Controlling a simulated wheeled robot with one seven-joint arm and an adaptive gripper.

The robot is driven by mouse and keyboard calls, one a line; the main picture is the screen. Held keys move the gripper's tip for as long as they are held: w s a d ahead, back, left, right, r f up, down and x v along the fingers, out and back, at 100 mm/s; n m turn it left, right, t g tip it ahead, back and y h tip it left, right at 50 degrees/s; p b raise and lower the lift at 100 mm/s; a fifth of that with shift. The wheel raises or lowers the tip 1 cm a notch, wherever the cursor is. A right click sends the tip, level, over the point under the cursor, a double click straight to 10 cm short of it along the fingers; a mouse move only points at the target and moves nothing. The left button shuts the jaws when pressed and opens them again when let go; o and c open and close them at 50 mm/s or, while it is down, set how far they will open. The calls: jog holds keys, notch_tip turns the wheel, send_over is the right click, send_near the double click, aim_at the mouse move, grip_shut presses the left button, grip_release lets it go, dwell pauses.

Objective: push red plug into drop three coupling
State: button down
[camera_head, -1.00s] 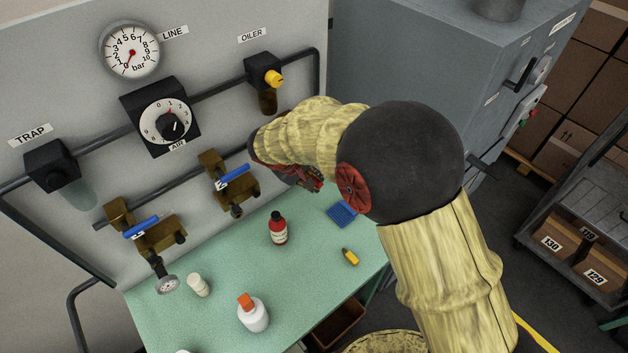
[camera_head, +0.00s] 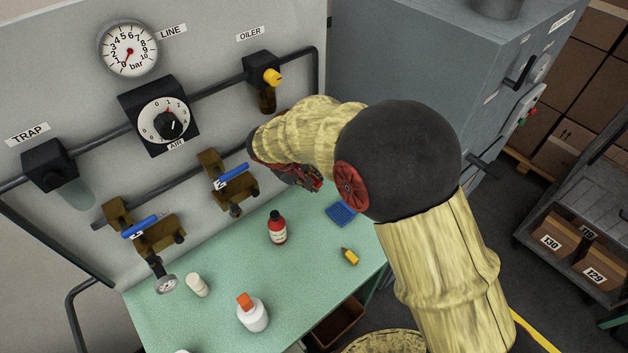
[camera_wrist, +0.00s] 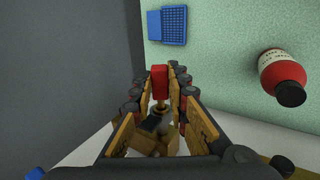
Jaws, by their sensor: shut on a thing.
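The red plug (camera_wrist: 159,82) is between the fingertips of my gripper (camera_wrist: 160,98) in the wrist view. The fingers are shut on it, and a brass-coloured end shows below the red body. In the head view my gripper (camera_head: 300,176) is near the back panel, right of the second blue-handled valve (camera_head: 231,177), mostly covered by my arm. I cannot make out the drop three coupling. My arm hides that part of the pipe, and whether the plug touches anything cannot be told.
On the green bench (camera_head: 300,270) stand a red bottle (camera_head: 277,230), a white bottle with an orange cap (camera_head: 252,314) and a pale small cylinder (camera_head: 197,285). A blue tray (camera_head: 341,213) and a yellow item (camera_head: 350,256) lie at the right. A grey cabinet (camera_head: 420,60) stands beyond.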

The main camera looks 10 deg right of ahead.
jog(key=shift+w+a, duration=0.55)
jog(key=shift+w, duration=0.25)
jog(key=shift+r, duration=0.15)
dwell(1.0)
dwell(0.4)
jog(key=c, duration=1.7)
grip_release()
jog(key=shift+s, duration=0.1)
jog(key=shift+o, duration=0.2)
jog(key=v, duration=1.2)
